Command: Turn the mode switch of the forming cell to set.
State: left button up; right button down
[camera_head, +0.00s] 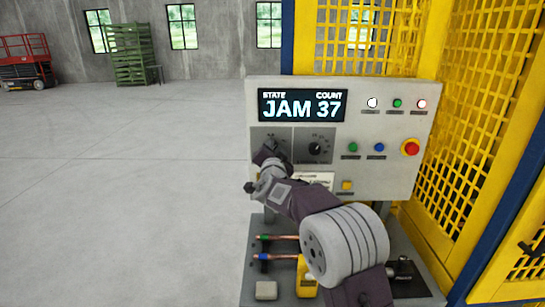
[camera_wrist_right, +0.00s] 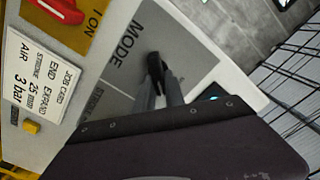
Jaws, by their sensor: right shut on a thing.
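The grey control panel (camera_head: 380,165) of the forming cell carries the mode switch, a dark knob on a grey plate (camera_head: 284,133). My right gripper (camera_head: 268,154) reaches up to this plate and hides most of the knob in the head view. In the right wrist view, my right gripper (camera_wrist_right: 168,92) is shut on the black knob of the mode switch (camera_wrist_right: 155,66), beside the word MODE. The position labels around the knob are not readable, so its setting cannot be told. My left gripper is not in view.
The display (camera_head: 302,106) reads STATE JAM, COUNT 37. A second dark knob (camera_head: 315,149) sits just right of the mode switch. Lamps, buttons and a red emergency stop (camera_head: 411,148) are further right. Copper tubes (camera_head: 283,257) lie below. Yellow mesh guarding (camera_head: 480,110) stands right.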

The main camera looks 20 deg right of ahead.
jog(key=shift+d+f+m+b, duration=0.1)
jog(key=shift+f+m+b, duration=0.05)
jog(key=shift+m+b, duration=0.65)
jog(key=shift+d+f+m+b, duration=0.1)
jog(key=shift+m+b, duration=0.4)
jog(key=shift+m, duration=0.6)
jog(key=c, duration=1.5)
grip_release()
jog(key=shift+o, duration=0.5)
jog(key=shift+s, duration=0.15)
jog(key=shift+r, duration=0.1)
